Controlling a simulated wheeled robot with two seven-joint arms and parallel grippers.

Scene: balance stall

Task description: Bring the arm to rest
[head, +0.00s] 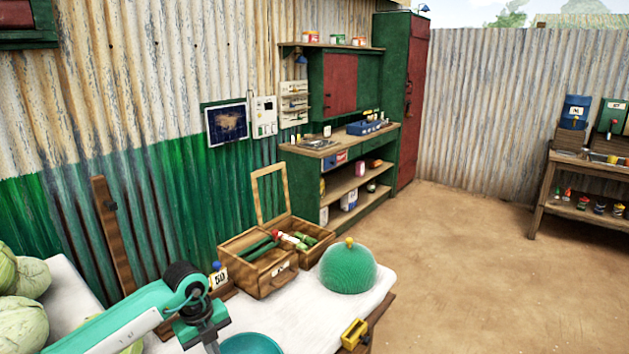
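A teal and dark jointed arm (140,312), which appears to be my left arm, comes in from the lower left over the white-topped table (310,318). It bends at a dark joint, and its far part points down out of the bottom edge. Its gripper fingers do not show. My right arm and gripper are not in view. A teal bowl (252,345) is partly cut off at the bottom edge, just right of the arm. I cannot tell whether the arm touches anything.
On the table stand an open wooden box (262,283), a green ribbed dome (348,270), a small item labelled 50 (219,279) and cabbages (22,300). A yellow block (354,334) is at the right edge. Bare table lies between box and bowl; open dirt floor (460,260) is right.

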